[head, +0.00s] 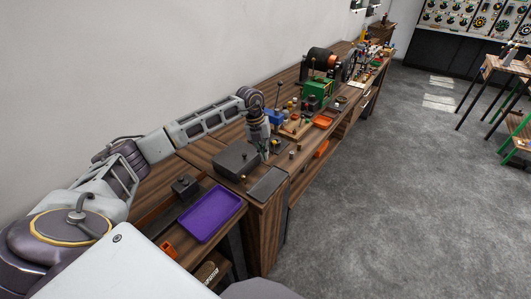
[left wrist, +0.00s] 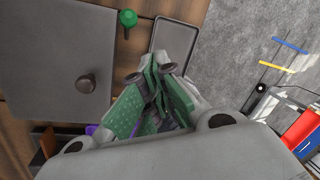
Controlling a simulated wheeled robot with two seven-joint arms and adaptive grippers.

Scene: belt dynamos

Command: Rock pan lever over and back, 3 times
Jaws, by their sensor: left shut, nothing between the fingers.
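My left gripper (head: 264,152) is shut and empty, low over the bench beside a dark grey box (head: 232,158). In the left wrist view its green-padded fingers (left wrist: 155,88) are together and point toward a grey panel (left wrist: 178,38). A green ball knob (left wrist: 127,18) on a short stem stands between the box and that panel, apart from the fingertips. A round dark knob (left wrist: 86,82) sits on top of the box. I cannot tell for sure which of these is the pan lever. My right gripper is not in view.
A purple tray (head: 212,214) and a small dark block (head: 185,187) lie nearer me. A blue device (head: 274,118), a green machine (head: 318,90) and an orange tray (head: 322,122) stand farther along the bench. The floor (head: 370,200) to the right is open.

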